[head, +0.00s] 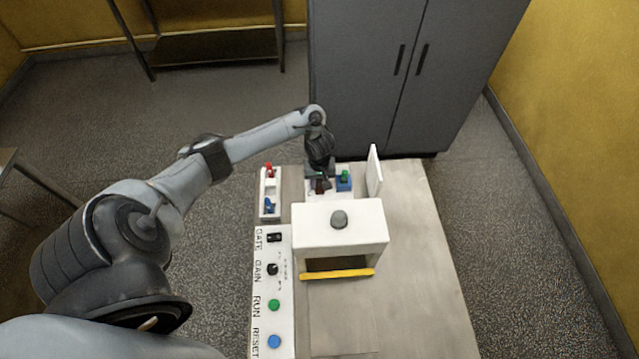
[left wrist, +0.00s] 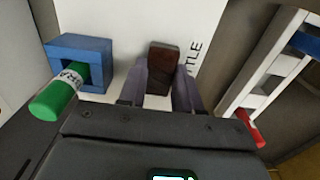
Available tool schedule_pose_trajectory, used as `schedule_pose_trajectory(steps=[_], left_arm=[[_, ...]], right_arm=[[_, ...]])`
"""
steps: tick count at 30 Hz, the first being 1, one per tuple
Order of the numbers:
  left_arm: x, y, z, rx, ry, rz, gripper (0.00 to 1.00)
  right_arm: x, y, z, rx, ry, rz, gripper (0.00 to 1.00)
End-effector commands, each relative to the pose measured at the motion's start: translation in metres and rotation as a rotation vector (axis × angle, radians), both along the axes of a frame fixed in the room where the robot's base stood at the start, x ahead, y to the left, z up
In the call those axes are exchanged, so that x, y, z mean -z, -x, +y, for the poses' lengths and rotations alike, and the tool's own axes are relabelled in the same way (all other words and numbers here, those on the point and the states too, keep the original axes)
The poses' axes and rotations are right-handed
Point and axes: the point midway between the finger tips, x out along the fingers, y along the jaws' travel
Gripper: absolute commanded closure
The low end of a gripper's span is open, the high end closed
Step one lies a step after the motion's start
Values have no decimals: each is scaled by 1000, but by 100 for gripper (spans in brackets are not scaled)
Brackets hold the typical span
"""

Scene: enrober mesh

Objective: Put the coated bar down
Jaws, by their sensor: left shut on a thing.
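The coated bar is a dark brown block (left wrist: 165,60), held between the two grey fingers of my left gripper (left wrist: 163,78) in the left wrist view. In the head view the left gripper (head: 320,178) points down at the far end of the table, behind the white box, with a bit of the brown bar (head: 320,187) showing below it. Under the bar is a white plate (left wrist: 210,22) with dark letters ending in "TLE". I cannot tell whether the bar touches the plate. My right gripper is not in view.
A blue holder (left wrist: 65,47) with a green labelled cylinder (left wrist: 55,98) stands close beside the gripper. A white rack (head: 270,212) with red and blue pieces is on the other side. The white box (head: 340,222), an upright white panel (head: 374,171) and a button strip (head: 273,320) stand nearby.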

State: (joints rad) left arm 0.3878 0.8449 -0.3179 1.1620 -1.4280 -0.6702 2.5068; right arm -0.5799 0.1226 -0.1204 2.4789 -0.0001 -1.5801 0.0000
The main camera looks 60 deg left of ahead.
Motion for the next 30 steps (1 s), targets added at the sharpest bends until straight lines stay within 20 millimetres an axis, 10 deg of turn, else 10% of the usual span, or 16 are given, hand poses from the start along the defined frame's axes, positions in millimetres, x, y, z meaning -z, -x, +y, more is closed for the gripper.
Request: schedule_pose_trajectory(steps=[10, 11, 15, 30], left_arm=[[2, 0, 0, -1, 1, 0, 84], [2, 0, 0, 0, 0, 0, 62], [2, 0, 0, 0, 0, 0, 41], [-17, 0, 1, 0, -3, -1, 41]], right_arm=[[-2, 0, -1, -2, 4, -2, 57], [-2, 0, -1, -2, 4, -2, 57], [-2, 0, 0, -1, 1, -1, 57], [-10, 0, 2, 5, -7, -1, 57]])
